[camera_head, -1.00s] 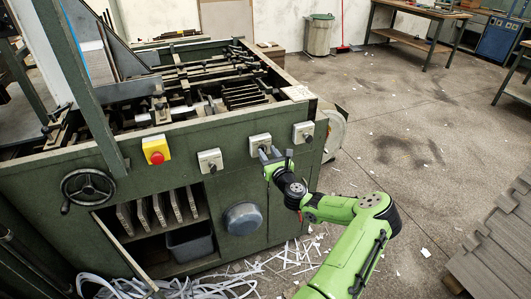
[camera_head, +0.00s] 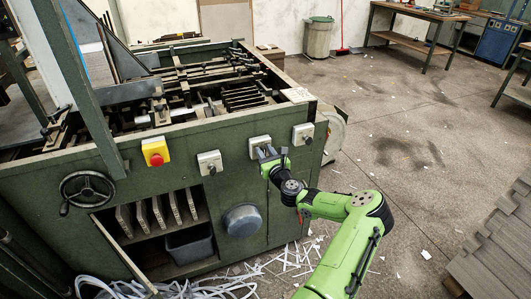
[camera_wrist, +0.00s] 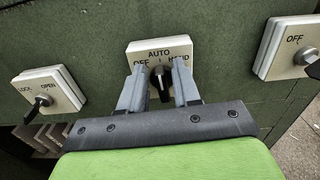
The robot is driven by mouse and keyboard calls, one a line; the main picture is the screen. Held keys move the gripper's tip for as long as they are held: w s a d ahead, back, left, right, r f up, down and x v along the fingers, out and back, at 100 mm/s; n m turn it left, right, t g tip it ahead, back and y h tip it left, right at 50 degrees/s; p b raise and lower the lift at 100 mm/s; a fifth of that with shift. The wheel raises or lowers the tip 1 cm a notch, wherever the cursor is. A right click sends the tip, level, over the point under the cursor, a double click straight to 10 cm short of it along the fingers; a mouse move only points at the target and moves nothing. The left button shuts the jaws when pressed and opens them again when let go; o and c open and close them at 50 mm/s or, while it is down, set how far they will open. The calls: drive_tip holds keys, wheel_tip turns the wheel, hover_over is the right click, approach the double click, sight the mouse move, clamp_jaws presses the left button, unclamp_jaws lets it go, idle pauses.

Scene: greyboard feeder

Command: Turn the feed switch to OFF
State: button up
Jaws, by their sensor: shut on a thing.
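A white switch plate (camera_wrist: 178,47) on the green machine front reads AUTO at the top, with OFF and HAND below it, partly covered by my fingers. Its black knob (camera_wrist: 161,82) sits between the fingertips, with its white pointer mark roughly upward. My gripper (camera_wrist: 160,90) is shut on this knob. In the camera_head view the same plate (camera_head: 259,141) is the middle of three in a row, and my gripper (camera_head: 268,154) reaches it from below right, hiding the knob there.
A LOCK/OPEN key switch (camera_wrist: 47,92) is to the left, and another switch plate with an OFF mark (camera_wrist: 286,45) is to the right. A yellow box with a red button (camera_head: 155,152) and a handwheel (camera_head: 87,190) are farther left. Paper strips (camera_head: 285,262) litter the floor.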

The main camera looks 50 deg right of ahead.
drive_tip(key=n, duration=0.3)
drive_tip(key=shift+w+a+f+n, duration=0.15)
drive_tip(key=shift+a+n, duration=0.1)
drive_tip(key=shift+n, duration=0.05)
drive_tip(key=shift+w+a+f+n+b, duration=0.15)
drive_tip(key=shift+n+b, duration=0.25)
drive_tip(key=shift+n, duration=0.8)
drive_tip(key=shift+s+a+f+n+b, duration=0.1)
drive_tip(key=shift+n+b, duration=0.25)
drive_tip(key=shift+n, duration=0.85)
drive_tip(key=o, duration=0.7)
drive_tip(key=v, duration=1.5)
drive_tip(key=shift+s+a, duration=0.15)
drive_tip(key=shift+s, duration=0.15)
